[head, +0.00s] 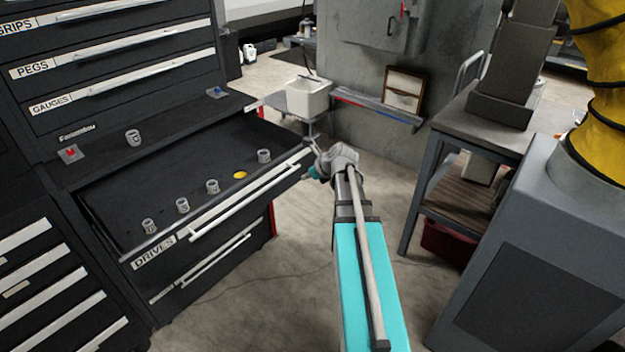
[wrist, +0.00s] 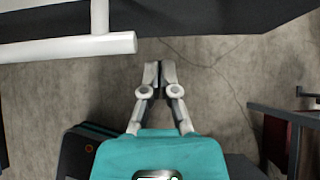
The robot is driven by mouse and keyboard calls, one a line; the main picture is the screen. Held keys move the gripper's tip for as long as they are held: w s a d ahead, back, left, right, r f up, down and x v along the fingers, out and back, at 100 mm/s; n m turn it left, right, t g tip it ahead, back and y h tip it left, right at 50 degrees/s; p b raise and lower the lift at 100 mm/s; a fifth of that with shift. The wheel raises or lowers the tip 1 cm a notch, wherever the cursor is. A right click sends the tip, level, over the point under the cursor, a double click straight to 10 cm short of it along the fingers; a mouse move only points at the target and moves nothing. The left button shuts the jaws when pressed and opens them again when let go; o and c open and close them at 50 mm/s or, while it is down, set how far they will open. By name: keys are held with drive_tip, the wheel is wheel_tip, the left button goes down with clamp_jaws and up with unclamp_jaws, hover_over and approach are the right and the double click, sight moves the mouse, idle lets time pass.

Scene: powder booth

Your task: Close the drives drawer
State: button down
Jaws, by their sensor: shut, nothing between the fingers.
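The drives drawer (head: 152,252) is pulled open from the black tool chest, its label on the front at the left. Its long white handle (head: 240,204) runs along the front. Several grey sockets (head: 212,187) and a yellow disc (head: 240,175) are in it. My gripper (head: 309,173) is just off the right end of the drawer front. In the wrist view my gripper (wrist: 158,66) is shut and empty above bare floor. The handle (wrist: 70,47) shows at the upper left there, apart from the fingertips. The exact gap to the drawer front is hard to judge.
Another socket (head: 133,138) stands on the chest ledge above the drawer. A metal table (head: 470,125) stands to the right, a white bin (head: 307,97) on a stand behind. A grey machine base (head: 545,250) fills the lower right. Concrete floor in front of the drawer is clear.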

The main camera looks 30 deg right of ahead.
sight(294, 173)
drive_tip(key=shift+w+a, duration=0.3)
drive_tip(key=shift+w, duration=0.6)
drive_tip(key=shift+w+a, duration=0.3)
drive_tip(key=shift+w, duration=0.55)
drive_tip(key=shift+d, duration=0.1)
